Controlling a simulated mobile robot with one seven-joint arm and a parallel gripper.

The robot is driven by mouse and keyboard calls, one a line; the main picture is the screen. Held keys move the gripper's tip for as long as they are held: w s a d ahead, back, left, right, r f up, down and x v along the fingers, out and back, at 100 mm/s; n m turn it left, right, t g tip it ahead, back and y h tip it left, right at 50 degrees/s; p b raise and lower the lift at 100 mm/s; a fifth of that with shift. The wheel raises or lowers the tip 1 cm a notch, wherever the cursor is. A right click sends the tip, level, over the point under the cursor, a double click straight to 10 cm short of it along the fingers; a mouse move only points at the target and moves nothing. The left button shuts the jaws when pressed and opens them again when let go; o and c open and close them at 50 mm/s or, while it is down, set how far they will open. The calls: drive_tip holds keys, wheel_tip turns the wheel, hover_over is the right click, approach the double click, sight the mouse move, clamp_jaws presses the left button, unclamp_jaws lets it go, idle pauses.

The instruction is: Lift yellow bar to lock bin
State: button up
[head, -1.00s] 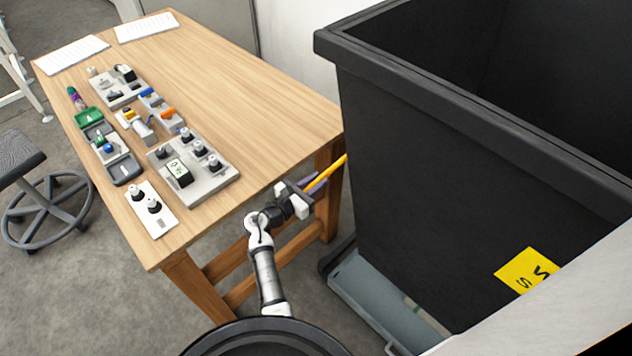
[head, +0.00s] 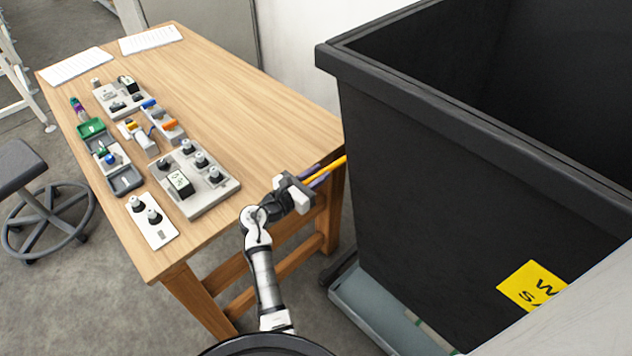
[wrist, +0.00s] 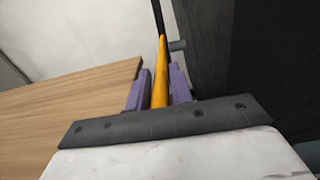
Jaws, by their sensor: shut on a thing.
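The yellow bar (head: 327,168) sticks out from between the fingers of my gripper (head: 315,176) toward the left side of the black bin (head: 420,170). In the wrist view, the bar (wrist: 161,75) runs between the two purple fingers of my gripper (wrist: 160,88), which are shut on it. Its far part meets a dark rod and a small grey peg beside the bin's dark wall (wrist: 205,45). The bar's far end is partly hidden behind the bin in the head view.
A wooden table (head: 260,110) stands left of the bin, its right corner close to my gripper. It holds several panels of switches and small parts. The bin rests on a grey-blue base (head: 375,310). A stool (head: 25,170) stands far left.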

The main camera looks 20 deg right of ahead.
drive_tip(key=shift+w+d+r, duration=0.1)
drive_tip(key=shift+d+r, duration=0.2)
drive_tip(key=shift+r, duration=1.05)
drive_tip(key=shift+w+d+r, duration=0.1)
drive_tip(key=shift+d+r, duration=0.15)
drive_tip(key=shift+r, duration=1.15)
drive_tip(key=shift+w+d+r, duration=0.1)
drive_tip(key=shift+d+r, duration=0.2)
drive_tip(key=shift+r, duration=1.05)
drive_tip(key=o, duration=1)
drive_tip(key=v, duration=1.3)
